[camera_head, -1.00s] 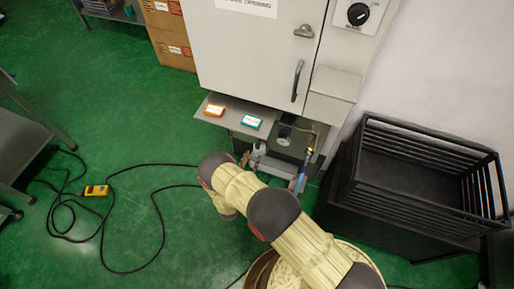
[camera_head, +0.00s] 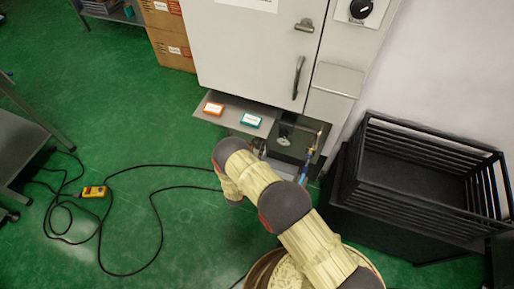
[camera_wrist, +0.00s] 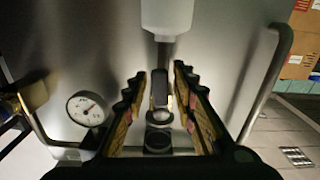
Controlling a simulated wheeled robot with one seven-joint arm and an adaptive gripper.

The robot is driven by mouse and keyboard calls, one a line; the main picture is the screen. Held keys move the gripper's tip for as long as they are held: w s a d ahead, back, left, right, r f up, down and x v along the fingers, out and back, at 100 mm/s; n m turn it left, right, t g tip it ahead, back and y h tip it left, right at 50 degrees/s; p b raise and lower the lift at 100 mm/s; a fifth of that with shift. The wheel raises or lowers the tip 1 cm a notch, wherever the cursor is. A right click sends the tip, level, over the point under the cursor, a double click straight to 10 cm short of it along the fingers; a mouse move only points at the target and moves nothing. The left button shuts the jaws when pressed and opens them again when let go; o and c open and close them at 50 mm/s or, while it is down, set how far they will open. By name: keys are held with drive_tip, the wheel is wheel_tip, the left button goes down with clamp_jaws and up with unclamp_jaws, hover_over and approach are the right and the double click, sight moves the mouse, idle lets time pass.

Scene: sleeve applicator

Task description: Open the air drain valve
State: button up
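In the wrist view, my gripper (camera_wrist: 160,74) has its two fingers spread on either side of a dark upright handle-like part (camera_wrist: 159,90), which looks like the air drain valve. A ring-shaped fitting (camera_wrist: 158,117) sits below it. The part stands between the fingers with visible gaps, so the fingers look apart from it. A white cylinder (camera_wrist: 166,14) with a metal stem is above it. In the head view, my arm hides the gripper and the valve below the cabinet.
A round pressure gauge (camera_wrist: 88,108) and a brass fitting (camera_wrist: 28,95) are left of the fingers. A bent metal pipe (camera_wrist: 268,82) is on the right. In the head view, a black slatted crate (camera_head: 425,185) stands right of the cabinet (camera_head: 250,55); orange (camera_head: 213,109) and green (camera_head: 250,120) boxes lie on the shelf.

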drive_tip(key=c, duration=0.6)
clamp_jaws()
drive_tip(key=shift+w+a+m, duration=0.1)
drive_tip(key=shift+a+m, duration=0.15)
drive_tip(key=shift+m, duration=0.45)
drive_tip(key=o, duration=0.8)
unclamp_jaws()
drive_tip(key=shift+o, duration=0.2)
drive_tip(key=v, duration=1.2)
